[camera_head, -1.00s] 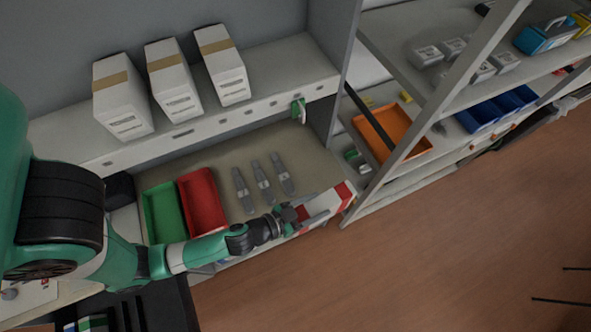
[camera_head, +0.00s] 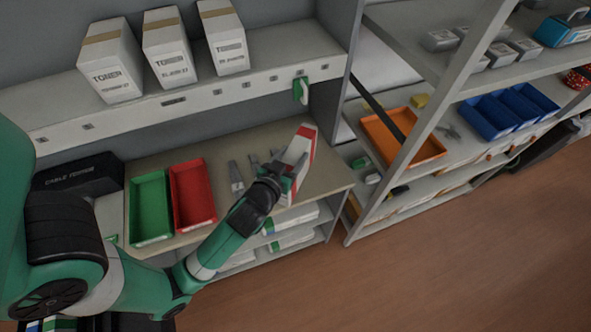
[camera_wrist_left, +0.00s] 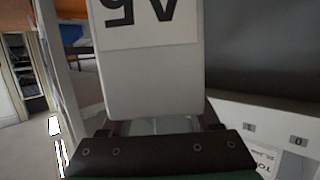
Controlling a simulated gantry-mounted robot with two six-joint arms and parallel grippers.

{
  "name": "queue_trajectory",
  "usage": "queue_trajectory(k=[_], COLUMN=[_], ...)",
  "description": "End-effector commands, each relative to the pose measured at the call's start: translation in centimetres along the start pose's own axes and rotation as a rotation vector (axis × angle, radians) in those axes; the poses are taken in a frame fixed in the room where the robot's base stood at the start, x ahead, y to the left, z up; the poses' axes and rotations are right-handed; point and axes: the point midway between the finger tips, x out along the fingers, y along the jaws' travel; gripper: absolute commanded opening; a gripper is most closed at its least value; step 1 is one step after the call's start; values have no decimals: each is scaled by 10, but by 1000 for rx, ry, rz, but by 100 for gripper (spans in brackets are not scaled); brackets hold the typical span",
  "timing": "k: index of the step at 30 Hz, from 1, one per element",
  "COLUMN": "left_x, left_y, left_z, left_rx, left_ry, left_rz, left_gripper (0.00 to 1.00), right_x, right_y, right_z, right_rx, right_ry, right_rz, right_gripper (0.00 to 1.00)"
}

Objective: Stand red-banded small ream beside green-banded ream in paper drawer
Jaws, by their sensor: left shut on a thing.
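The red-banded small ream (camera_head: 298,152), white with red at its ends, is tilted up over the right part of the workbench. My left gripper (camera_head: 280,172) is shut on it. In the left wrist view the white ream (camera_wrist_left: 152,75) fills the middle, with an upside-down A5 label, close against the gripper (camera_wrist_left: 160,130). White packs with green bands (camera_head: 288,241) lie on the shelf under the bench, partly hidden by my arm. I cannot tell which is the green-banded ream, and I cannot make out the paper drawer. My right gripper is out of view.
A green tray (camera_head: 151,208), a red tray (camera_head: 193,193) and grey tools (camera_head: 236,176) are on the bench. Toner boxes (camera_head: 166,50) stand on the shelf above. A rack post (camera_head: 395,165) and an orange tray (camera_head: 402,138) are to the right.

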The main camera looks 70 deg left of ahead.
Motion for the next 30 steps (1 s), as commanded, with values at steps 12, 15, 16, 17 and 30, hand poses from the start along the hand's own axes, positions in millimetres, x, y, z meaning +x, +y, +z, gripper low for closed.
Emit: queue_trajectory(k=[12,15,16,17,30], left_x=[89,112,118,124,157], left_y=[7,9,10,10,13], left_z=[14,22,26,31,47], left_rx=[-4,0,0,0,0], left_ry=[15,10,10,9,12], left_rz=[1,0,1,1,2], left_gripper=[0,0,0,0,0], right_x=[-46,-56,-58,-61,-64], right_y=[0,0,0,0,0], right_z=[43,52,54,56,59], right_rx=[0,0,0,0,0], right_ry=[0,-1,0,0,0], right_rz=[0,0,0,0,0], right_gripper=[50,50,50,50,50])
